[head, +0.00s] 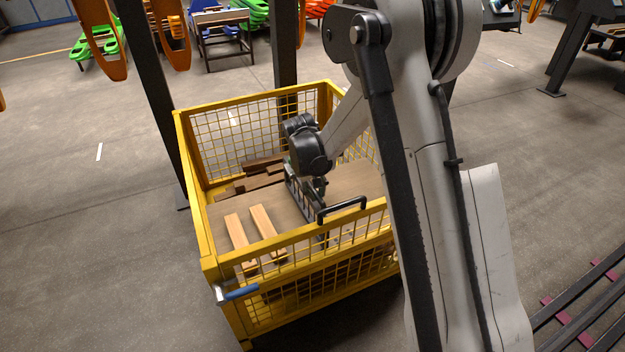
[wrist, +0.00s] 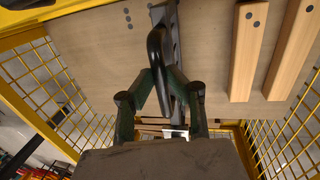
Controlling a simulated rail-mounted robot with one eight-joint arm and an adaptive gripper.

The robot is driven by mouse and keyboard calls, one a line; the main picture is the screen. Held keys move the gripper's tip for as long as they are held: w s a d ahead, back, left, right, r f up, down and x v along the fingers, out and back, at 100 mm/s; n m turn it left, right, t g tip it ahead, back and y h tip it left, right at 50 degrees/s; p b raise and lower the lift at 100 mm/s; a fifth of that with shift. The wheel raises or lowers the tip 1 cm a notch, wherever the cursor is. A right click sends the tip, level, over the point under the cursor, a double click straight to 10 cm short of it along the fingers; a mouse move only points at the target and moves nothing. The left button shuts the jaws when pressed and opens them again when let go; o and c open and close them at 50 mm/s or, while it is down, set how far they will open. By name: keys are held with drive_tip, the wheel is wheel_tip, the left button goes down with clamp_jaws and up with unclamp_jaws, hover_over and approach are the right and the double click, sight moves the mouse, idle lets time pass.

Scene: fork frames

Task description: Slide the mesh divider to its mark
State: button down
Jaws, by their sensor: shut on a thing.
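The mesh divider (head: 300,198) is a dark grey upright panel inside the yellow mesh crate (head: 205,240). In the wrist view its dark top rail (wrist: 176,45) runs away from me, with a black loop handle (wrist: 155,45) in front of it. My gripper (head: 318,186) reaches down into the crate at the divider. Small dark dots (wrist: 127,18) show on the crate's wooden floor left of the rail; I cannot tell which is the mark.
Two light wooden slats (head: 238,238) lie on the floor on the left side of the divider in the head view. Darker brown pieces (head: 258,178) lie toward the back. A blue-handled latch (head: 240,293) sits at the front corner.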

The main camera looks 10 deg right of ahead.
drive_tip(key=shift+s+a, duration=0.15)
drive_tip(key=shift+a, duration=0.6)
drive_tip(key=shift+s+a, duration=0.1)
drive_tip(key=shift+a, duration=0.65)
drive_tip(key=c, duration=1.6)
unclamp_jaws()
wheel_tip(320, 180, up, 12)
drive_tip(key=a+f, duration=0.1)
drive_tip(key=a, duration=0.1)
drive_tip(key=s+d+r+t+y+p, duration=0.1)
drive_tip(key=s+d+r+p, duration=0.1)
drive_tip(key=s+r, duration=0.6)
drive_tip(key=s+d+r+t+p, duration=0.25)
drive_tip(key=s+r, duration=0.25)
drive_tip(key=r, duration=0.5)
drive_tip(key=s+r+t+p, duration=0.1)
drive_tip(key=s+r+p, duration=0.1)
drive_tip(key=s, duration=0.4)
drive_tip(key=s+d+r+m+t+p, duration=0.1)
drive_tip(key=s+r+p, duration=0.1)
drive_tip(key=s, duration=0.4)
drive_tip(key=s+d+r+m+t+y+p, duration=0.1)
drive_tip(key=s+r+p, duration=0.1)
drive_tip(key=s, duration=0.4)
drive_tip(key=shift+r, duration=0.5)
